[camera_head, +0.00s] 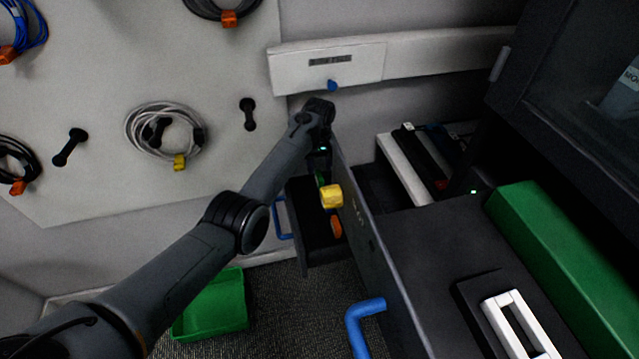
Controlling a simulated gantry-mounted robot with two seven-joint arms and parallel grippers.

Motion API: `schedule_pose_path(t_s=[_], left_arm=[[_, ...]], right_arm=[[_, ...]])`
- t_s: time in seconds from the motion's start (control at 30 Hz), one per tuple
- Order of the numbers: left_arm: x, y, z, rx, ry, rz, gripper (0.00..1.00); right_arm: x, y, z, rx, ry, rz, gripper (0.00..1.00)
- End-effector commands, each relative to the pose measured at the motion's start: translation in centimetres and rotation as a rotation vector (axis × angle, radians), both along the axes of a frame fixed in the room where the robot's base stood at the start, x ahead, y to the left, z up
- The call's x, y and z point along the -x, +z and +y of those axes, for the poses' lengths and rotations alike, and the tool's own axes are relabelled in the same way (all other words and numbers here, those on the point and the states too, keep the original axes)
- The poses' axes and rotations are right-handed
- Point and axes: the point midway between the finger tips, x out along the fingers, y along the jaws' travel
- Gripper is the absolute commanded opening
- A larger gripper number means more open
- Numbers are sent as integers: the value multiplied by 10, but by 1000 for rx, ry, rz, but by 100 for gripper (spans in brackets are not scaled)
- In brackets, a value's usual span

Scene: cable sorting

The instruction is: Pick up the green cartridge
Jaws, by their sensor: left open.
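My left arm reaches in from the lower left, and my left gripper (322,168) points down over an open dark drawer (312,240) beside the cabinet. The jaws are open; their tips are small and dark here. A narrow strip of green (320,179) shows right at the fingertips, most of it hidden; it may be the green cartridge, and I cannot tell whether the fingers touch it. A yellow block (331,196) and an orange piece (336,228) sit just in front of it. My right gripper is not in view.
The dark cabinet wall (372,250) rises close on the right of the drawer. A blue handle (362,322) sticks out in front. A long green block (570,265) lies on the cabinet top. A green bin (222,305) stands on the floor. Coiled cables (165,130) hang on the wall panel.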

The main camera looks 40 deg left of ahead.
Motion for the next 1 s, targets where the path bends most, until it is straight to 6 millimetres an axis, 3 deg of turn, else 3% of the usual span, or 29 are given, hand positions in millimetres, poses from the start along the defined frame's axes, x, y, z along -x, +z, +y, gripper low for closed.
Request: schedule_pose_path(t_s=[0.37, 0.67, 1.0], left_arm=[[7, -45, -5, 0, 0, 1, 49], [6, -48, -5, 0, -1, -1, 49], [7, -48, -5, 0, -1, 0, 0]], right_arm=[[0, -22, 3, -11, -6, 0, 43], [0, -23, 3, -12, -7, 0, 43], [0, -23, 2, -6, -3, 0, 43]])
